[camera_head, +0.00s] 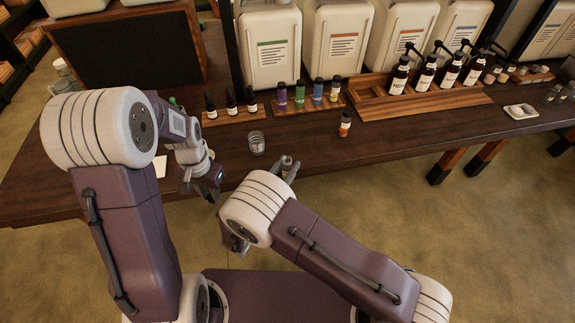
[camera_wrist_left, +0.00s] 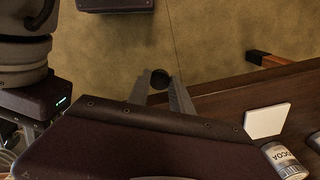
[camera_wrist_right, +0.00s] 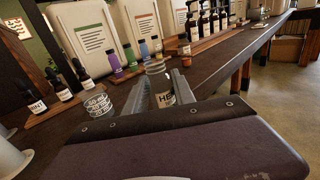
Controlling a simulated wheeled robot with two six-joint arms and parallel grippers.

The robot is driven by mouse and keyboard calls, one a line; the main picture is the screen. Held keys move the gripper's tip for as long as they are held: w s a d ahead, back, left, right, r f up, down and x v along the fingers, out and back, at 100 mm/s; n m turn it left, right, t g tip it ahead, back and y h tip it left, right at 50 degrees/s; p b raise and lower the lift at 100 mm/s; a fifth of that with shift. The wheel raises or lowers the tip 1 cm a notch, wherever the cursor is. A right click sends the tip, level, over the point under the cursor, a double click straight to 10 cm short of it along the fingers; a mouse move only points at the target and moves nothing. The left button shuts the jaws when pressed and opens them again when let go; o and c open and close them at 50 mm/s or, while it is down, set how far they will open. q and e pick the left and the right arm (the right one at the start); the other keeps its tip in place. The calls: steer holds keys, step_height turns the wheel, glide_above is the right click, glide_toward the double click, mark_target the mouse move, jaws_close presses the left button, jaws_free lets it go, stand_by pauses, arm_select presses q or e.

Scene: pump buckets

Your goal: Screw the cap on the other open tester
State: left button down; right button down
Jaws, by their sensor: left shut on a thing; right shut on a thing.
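My right gripper (camera_head: 285,168) is shut on a small clear glass tester (camera_wrist_right: 158,78) with a white label showing "HE". The tester is upright and its neck looks uncapped in the right wrist view. My left gripper (camera_head: 202,188) is shut on a small round black cap (camera_wrist_left: 160,78), held between its fingertips in the left wrist view. The two grippers are apart, both at the table's front edge, the left one to the left of the right one. The cap is hard to make out in the head view.
A measuring glass (camera_head: 257,142) stands behind the grippers, and an amber bottle (camera_head: 345,124) stands to the right. Wooden racks hold dropper bottles (camera_head: 231,103), colour-labelled testers (camera_head: 300,95) and pump bottles (camera_head: 424,76). A white card (camera_wrist_left: 267,119) and a labelled jar (camera_wrist_left: 283,160) lie left.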

arm_select(q)
steer(key=shift+s, duration=0.1)
arm_select(e)
steer(key=c, duration=1.8)
jaws_free()
jaws_close()
